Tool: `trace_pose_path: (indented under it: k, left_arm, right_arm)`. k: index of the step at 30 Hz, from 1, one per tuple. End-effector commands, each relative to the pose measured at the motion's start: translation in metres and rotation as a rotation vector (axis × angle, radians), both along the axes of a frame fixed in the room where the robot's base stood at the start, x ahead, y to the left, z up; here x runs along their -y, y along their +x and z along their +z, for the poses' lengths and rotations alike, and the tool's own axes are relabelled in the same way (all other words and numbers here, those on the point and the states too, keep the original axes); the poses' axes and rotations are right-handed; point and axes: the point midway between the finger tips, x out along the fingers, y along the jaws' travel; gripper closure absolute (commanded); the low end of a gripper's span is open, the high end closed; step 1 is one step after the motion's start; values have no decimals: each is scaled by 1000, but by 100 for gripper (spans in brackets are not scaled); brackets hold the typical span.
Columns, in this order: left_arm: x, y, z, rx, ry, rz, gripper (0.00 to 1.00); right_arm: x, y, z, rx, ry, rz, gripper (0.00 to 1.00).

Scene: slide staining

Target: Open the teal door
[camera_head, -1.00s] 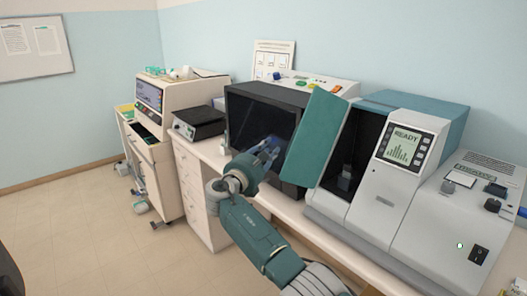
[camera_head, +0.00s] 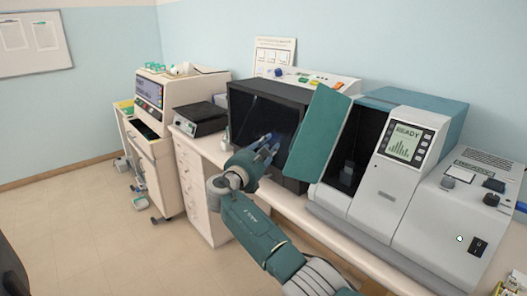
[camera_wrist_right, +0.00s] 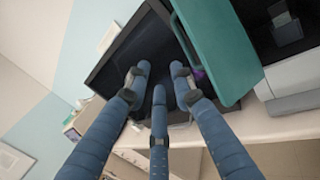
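The teal door (camera_head: 318,133) stands swung out from the left side of the white and teal machine (camera_head: 393,190), so the dark chamber (camera_head: 360,148) behind it shows. My right gripper (camera_head: 268,146) is just left of the door, in front of the black-fronted machine. In the right wrist view the door (camera_wrist_right: 218,48) is at the upper right, and the fingers of my right gripper (camera_wrist_right: 160,82) are spread with nothing between them. The right finger is close to the door's edge; I cannot tell whether they touch. My left gripper is not in view.
A black-fronted machine (camera_head: 262,125) stands left of the door on the white counter (camera_head: 212,152). A dark scale (camera_head: 200,118) is further left. A beige cart (camera_head: 160,165) with an instrument stands beyond it. The floor (camera_head: 85,215) at left is mostly clear.

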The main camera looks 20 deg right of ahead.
Motion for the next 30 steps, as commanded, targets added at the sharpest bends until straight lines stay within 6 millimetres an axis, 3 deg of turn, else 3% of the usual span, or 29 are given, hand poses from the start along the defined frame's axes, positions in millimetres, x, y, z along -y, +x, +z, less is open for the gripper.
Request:
trace_pose_path:
  k: [18, 30]
  left_arm:
    - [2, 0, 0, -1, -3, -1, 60]
    - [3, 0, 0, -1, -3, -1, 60]
  right_arm:
    - [-77, -75, -6, -1, 0, 1, 76]
    - [-83, -82, -6, -1, 0, 0, 76]
